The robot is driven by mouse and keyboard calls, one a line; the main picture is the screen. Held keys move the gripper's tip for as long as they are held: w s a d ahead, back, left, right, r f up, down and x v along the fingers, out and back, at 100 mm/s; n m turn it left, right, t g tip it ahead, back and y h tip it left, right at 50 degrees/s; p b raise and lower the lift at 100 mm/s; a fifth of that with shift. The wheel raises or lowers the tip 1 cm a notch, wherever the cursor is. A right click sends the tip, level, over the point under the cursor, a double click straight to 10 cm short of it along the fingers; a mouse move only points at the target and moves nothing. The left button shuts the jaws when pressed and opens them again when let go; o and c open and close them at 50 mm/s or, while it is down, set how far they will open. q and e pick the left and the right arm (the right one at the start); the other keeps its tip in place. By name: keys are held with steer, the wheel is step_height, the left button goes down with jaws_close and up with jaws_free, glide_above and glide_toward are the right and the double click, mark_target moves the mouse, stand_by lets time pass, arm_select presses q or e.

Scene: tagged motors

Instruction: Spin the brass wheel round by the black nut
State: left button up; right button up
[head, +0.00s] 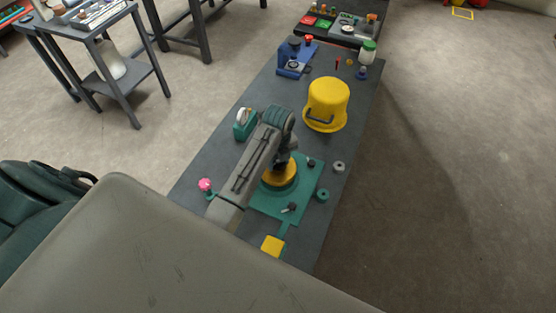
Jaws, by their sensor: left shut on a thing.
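The brass wheel (271,176) is a yellow disc lying flat on a round dark green hub, on a green plate (262,205) on the dark bench. My left gripper (281,167) points down over the wheel and is shut on the black nut at its top. The nut is mostly hidden by the dark fingers, so its outline is hard to tell. My right gripper is not in view.
Small black-topped fittings (290,207) stand on the plate. A grey ring (338,166) and a green ring (322,195) lie to the right. A yellow bucket (327,102) stands behind, a pink knob (205,185) to the left, and a yellow block (272,245) in front.

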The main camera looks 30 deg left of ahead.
arm_select(q)
steer(key=m, duration=0.4)
steer(key=shift+a, duration=0.1)
steer(key=m, duration=0.3)
steer(key=shift+m, duration=0.4)
steer(key=o, duration=1)
steer(key=shift+o, duration=0.2)
